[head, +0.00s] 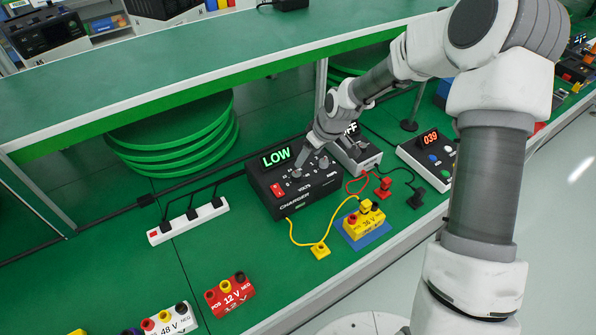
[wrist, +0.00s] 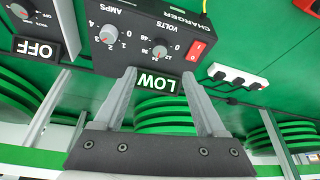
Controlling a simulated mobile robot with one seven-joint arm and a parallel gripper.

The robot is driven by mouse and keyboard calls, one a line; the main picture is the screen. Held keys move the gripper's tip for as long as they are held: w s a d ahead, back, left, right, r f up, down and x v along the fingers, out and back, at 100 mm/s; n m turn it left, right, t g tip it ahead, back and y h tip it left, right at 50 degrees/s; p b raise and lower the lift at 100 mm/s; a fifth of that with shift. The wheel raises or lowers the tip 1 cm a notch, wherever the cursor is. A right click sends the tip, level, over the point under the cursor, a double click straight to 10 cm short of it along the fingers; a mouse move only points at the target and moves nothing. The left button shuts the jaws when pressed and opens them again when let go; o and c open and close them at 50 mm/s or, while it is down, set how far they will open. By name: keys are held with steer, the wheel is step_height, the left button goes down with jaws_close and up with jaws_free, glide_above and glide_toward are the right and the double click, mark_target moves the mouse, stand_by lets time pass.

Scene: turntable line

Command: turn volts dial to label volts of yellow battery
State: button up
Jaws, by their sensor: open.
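The yellow battery (head: 366,224), labelled 36 V, sits on a blue pad. The black charger (head: 318,192) stands behind it, with a lit LOW display (head: 276,157). Its volts dial (head: 296,174) is partly hidden by my gripper (head: 303,163) in the head view. In the wrist view the volts dial (wrist: 160,52) shows upside down, grey with a red pointer; its exact setting is too small to read. My gripper (wrist: 160,75) is open and empty, fingers either side of the LOW display (wrist: 160,83), apart from the dial.
The amps dial (wrist: 110,35) and red switch (wrist: 197,50) flank the volts dial. A yellow plug (head: 320,250), red plug (head: 383,187) and black plug (head: 418,198) lie on the bench. A red 12 V battery (head: 230,296) and white 48 V battery (head: 170,321) stand in front. A shelf (head: 200,52) overhangs behind.

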mark_target(297, 174)
steer(key=x, duration=1.1)
steer(key=shift+f+p, duration=0.35)
jaws_close()
